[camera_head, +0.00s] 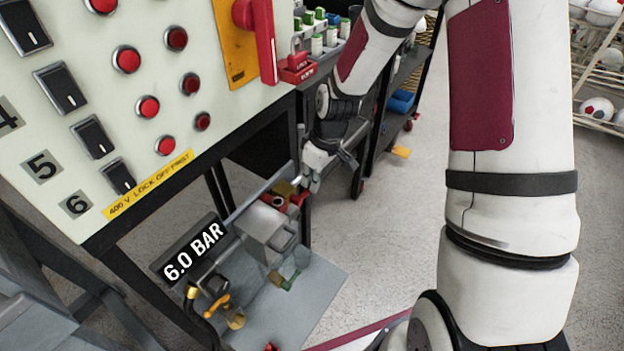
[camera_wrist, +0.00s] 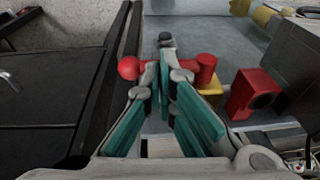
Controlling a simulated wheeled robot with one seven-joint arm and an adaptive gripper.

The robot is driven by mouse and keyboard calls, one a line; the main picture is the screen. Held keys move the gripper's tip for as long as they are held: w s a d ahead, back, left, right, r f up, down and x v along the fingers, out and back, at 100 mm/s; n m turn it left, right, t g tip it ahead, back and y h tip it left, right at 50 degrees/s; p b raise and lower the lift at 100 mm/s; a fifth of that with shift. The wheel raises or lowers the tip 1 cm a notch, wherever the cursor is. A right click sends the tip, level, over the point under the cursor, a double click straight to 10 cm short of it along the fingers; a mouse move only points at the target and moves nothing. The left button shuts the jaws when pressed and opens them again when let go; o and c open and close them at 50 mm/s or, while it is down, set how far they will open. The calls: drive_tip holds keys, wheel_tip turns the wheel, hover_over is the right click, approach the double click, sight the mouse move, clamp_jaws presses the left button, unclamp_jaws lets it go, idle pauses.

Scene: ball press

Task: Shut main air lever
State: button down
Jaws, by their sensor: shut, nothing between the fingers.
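A red handle (camera_wrist: 206,68) with a red ball end (camera_wrist: 128,67) lies across the wrist view, over a yellow valve body (camera_wrist: 211,92). I take it as the main air lever, though no label on it is readable. My gripper (camera_wrist: 166,72) is shut with teal pads and nothing between them. Its fingertips overlap the middle of the handle in the picture, hiding part of it; I cannot tell whether they touch. In the head view my gripper (camera_head: 306,182) is beside the air unit (camera_head: 263,222), close to a small red part (camera_head: 296,199).
A "6.0 BAR" sign (camera_head: 194,252) and an orange handle (camera_head: 219,303) sit on the same unit. The control panel (camera_head: 215,85) overhangs on the left. A red block (camera_wrist: 252,94) is right of the valve.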

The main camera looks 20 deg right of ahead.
drive_tip(key=shift+d+f+g+y+p, duration=0.15)
drive_tip(key=shift+f+g+y+p, duration=0.05)
drive_tip(key=shift+g+y+p, duration=0.15)
drive_tip(key=f+g+y, duration=0.1)
drive_tip(key=y, duration=0.1)
drive_tip(key=f+g+y+b, duration=0.1)
drive_tip(key=f+m+g+y, duration=0.1)
drive_tip(key=f+y, duration=0.1)
drive_tip(key=shift+w+d+g+y, duration=0.25)
drive_tip(key=shift+w+d+y, duration=0.05)
drive_tip(key=shift+w+y, duration=0.05)
drive_tip(key=f+g+y+b, duration=0.1)
drive_tip(key=y+b, duration=0.1)
drive_tip(key=s+a+f+g+y+b, duration=0.1)
drive_tip(key=g+y+b, duration=0.1)
drive_tip(key=b, duration=0.1)
drive_tip(key=f+m+g+y+b, duration=0.1)
drive_tip(key=y+b, duration=0.2)
drive_tip(key=shift+s+a+f, duration=0.2)
drive_tip(key=shift+a+f, duration=0.15)
drive_tip(key=shift+a, duration=0.05)
drive_tip(key=shift+s+a+f+b, duration=0.15)
drive_tip(key=shift+b, duration=0.2)
